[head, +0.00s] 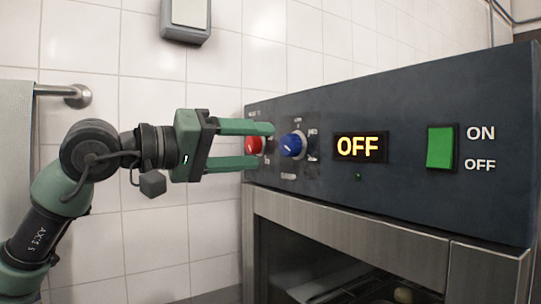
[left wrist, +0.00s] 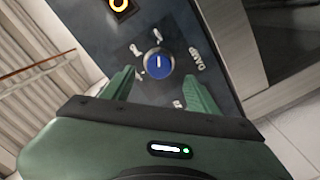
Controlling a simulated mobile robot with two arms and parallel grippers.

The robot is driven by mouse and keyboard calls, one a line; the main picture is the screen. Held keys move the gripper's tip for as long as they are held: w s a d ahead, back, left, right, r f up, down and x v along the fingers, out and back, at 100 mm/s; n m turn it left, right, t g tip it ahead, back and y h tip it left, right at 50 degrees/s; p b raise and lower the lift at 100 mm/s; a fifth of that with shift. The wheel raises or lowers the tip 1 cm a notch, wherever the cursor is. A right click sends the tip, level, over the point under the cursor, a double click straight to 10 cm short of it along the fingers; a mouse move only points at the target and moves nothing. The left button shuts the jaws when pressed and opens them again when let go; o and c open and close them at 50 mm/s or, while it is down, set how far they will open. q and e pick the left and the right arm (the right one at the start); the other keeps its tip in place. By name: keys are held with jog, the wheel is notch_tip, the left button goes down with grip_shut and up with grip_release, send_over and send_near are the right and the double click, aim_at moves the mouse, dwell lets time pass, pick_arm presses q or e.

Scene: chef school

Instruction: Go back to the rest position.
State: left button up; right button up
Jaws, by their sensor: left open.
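My left gripper (head: 264,145) reaches in from the left toward the dark control panel (head: 400,101) of the oven. Its two green fingers are apart, one above the other, and nothing is held. In the head view a red knob (head: 254,145) shows between the fingers, with a blue knob (head: 292,145) just right of the tips. In the left wrist view the blue knob (left wrist: 158,63) lies ahead between the open fingertips (left wrist: 161,82), with a visible gap on both sides. My right gripper is in neither view.
The panel's display (head: 360,147) reads OFF. A green switch (head: 440,148) sits right of it, beside ON and OFF labels. The oven's metal-framed front (head: 345,235) is below. A tiled wall (head: 135,90) stands behind; a towel rail (head: 65,93) is at left.

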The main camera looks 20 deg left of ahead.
pick_arm(q)
jog(key=shift+s+a, duration=0.3)
jog(key=shift+s, duration=0.15)
